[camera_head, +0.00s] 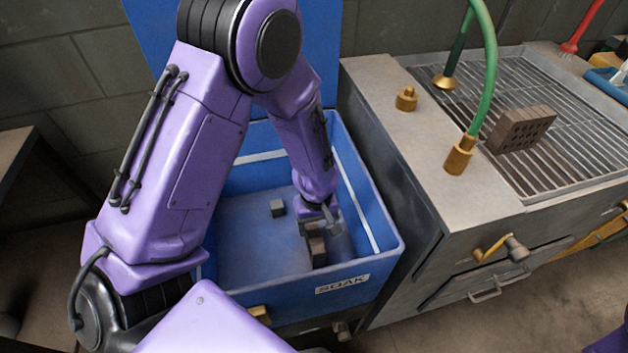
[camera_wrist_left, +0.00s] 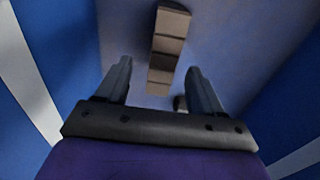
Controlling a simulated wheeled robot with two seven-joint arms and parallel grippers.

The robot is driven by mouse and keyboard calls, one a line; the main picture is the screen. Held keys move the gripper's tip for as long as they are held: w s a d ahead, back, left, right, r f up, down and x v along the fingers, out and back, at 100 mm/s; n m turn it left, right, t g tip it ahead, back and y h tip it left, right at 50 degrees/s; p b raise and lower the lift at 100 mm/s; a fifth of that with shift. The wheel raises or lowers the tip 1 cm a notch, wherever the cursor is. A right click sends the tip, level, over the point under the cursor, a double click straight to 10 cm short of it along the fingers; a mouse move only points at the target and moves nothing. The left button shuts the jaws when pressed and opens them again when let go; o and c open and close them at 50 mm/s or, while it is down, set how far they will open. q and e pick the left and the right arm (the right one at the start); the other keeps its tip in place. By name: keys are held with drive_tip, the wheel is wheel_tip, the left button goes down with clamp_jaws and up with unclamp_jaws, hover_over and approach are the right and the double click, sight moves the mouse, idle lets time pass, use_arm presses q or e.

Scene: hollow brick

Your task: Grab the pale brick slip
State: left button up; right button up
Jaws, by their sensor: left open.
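My left gripper (camera_head: 319,222) is open and reaches down into the blue bin (camera_head: 382,262) marked SOAK. A small dark piece (camera_wrist_left: 180,103) shows beside the right-hand finger. I cannot tell which of these is the pale brick slip.
The bin walls stand close around my left arm. A metal bench with a grated sink (camera_head: 560,165) stands to the right, with a brown hollow brick (camera_head: 521,129) on the grate. A green hose (camera_head: 489,60) with brass fittings rises from the bench.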

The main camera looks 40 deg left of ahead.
sight(314, 234)
use_arm(q)
drive_tip(key=f, duration=0.3)
drive_tip(key=f+b, duration=0.1)
drive_tip(key=f, duration=0.3)
drive_tip(key=shift+s+a+f, duration=0.1)
drive_tip(key=shift+s+f, duration=0.1)
drive_tip(key=shift+f, duration=0.1)
drive_tip(key=shift+r, duration=0.1)
drive_tip(key=c, duration=1.2)
